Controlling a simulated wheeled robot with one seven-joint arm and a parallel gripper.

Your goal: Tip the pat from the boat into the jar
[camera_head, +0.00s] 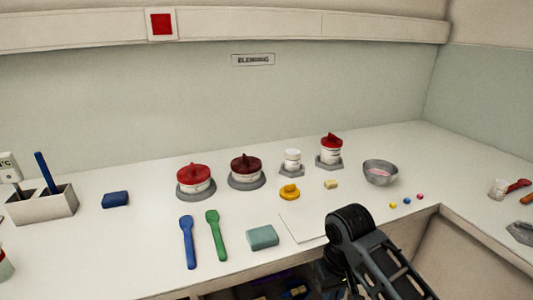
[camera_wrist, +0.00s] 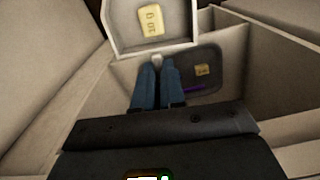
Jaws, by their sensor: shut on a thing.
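In the wrist view my gripper (camera_wrist: 158,66) is shut on the near end of a white weighing boat (camera_wrist: 122,24). A yellow pat (camera_wrist: 150,20) marked "10 g" lies in the boat. The boat is over or within an open drawer below the counter. In the head view the arm reaches down at the counter's front edge and my gripper is hidden. Jars stand on the counter: a red-lidded one (camera_head: 194,174), a dark-red-lidded one (camera_head: 245,166), a small white one (camera_head: 292,158) and one with a pointed red lid (camera_head: 331,146). I cannot tell which is the task's jar.
The drawer holds a grey tray (camera_wrist: 212,58) with another yellow block (camera_wrist: 202,70). Drawer walls (camera_wrist: 258,50) stand close by. On the counter are a grey bowl (camera_head: 380,172), blue (camera_head: 187,240) and green (camera_head: 213,235) spatulas, a teal block (camera_head: 262,237) and a white sheet (camera_head: 300,230).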

